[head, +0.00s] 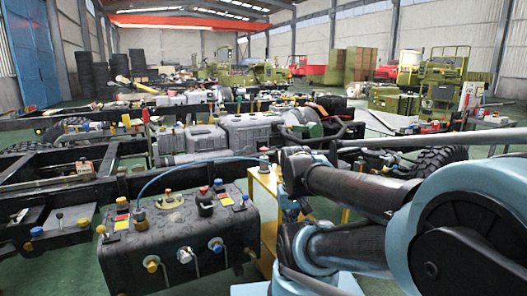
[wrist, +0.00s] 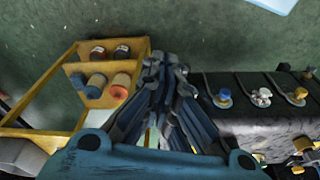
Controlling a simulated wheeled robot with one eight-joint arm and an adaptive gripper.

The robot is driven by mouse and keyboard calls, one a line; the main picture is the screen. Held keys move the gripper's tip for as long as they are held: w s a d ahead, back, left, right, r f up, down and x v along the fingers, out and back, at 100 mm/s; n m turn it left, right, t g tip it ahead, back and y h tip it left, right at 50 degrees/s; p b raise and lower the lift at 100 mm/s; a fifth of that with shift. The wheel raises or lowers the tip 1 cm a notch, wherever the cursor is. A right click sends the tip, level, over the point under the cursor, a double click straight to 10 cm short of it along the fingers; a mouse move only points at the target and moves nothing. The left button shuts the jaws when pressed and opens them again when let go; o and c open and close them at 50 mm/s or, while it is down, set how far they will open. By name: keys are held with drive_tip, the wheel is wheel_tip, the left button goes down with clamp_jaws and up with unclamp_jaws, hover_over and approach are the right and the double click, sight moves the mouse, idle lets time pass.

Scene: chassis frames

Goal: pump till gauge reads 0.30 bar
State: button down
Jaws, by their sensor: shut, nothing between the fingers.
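My gripper (wrist: 167,68) is shut and empty in the wrist view, its fingers close together between a yellow stand and a dark tank. The black tank (head: 195,242) fills the lower left of the head view, with coloured knobs and fittings on its top and front. I cannot pick out a pump handle for sure.
The yellow stand (head: 268,213) is beside the tank, partly behind my arm. In the wrist view, its yellow shelf (wrist: 144,50) holds several small cylinders, one with an orange end (wrist: 119,92). Dark chassis frames crowd the background. Green floor (wrist: 215,35) shows beyond the gripper.

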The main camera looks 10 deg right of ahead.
wheel_tip(320, 180, up, 21)
drive_tip(key=n+t, duration=0.7)
drive_tip(key=n, duration=0.2)
hover_over(263, 149)
drive_tip(key=shift+w+a, duration=0.1)
drive_tip(key=shift+w, duration=0.3)
drive_tip(key=shift+f, duration=4.4)
